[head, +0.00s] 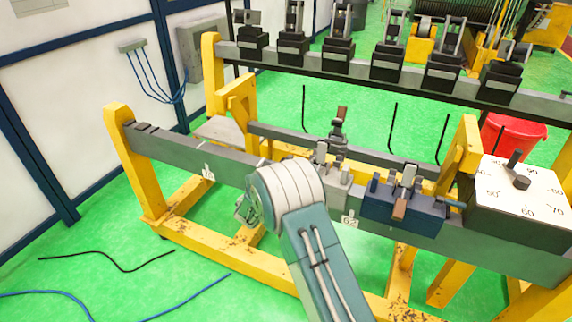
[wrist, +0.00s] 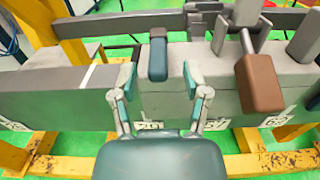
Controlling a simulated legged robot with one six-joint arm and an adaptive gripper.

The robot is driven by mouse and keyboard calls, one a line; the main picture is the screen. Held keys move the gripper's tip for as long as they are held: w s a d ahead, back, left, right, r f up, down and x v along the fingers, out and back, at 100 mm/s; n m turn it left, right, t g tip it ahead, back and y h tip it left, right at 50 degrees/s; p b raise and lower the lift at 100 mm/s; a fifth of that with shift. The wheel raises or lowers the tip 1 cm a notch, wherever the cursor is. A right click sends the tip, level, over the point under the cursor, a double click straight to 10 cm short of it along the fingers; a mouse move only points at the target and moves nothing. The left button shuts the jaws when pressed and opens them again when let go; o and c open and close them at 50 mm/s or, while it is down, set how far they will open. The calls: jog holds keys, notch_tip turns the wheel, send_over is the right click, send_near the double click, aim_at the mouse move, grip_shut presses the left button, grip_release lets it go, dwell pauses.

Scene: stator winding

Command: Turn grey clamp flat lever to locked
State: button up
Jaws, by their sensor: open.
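In the wrist view a grey clamp (wrist: 225,103) fills the middle and right. A short flat lever (wrist: 158,60), blue-grey with a dark end, stands out at its left end. My gripper (wrist: 159,77) is open, with one finger on each side of this lever; contact with either finger cannot be told. A brown-ended handle (wrist: 262,83) on a metal rod is to the right of the fingers. In the head view the grey clamp (head: 334,184) sits on the front rail, partly hidden by my arm. My gripper (head: 245,211) is mostly hidden behind my wrist there.
A blue clamp (head: 412,209) with a brown handle sits right of the grey clamp. A dial box (head: 521,203) is farther right, before a red bucket (head: 520,131). Several black clamps line the rear rail (head: 300,62).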

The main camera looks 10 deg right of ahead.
jog(key=x, duration=0.3)
jog(key=shift+w+a, duration=0.1)
jog(key=shift+w, duration=0.2)
jog(key=shift+w+d, duration=0.25)
jog(key=shift+d, duration=0.05)
grip_shut()
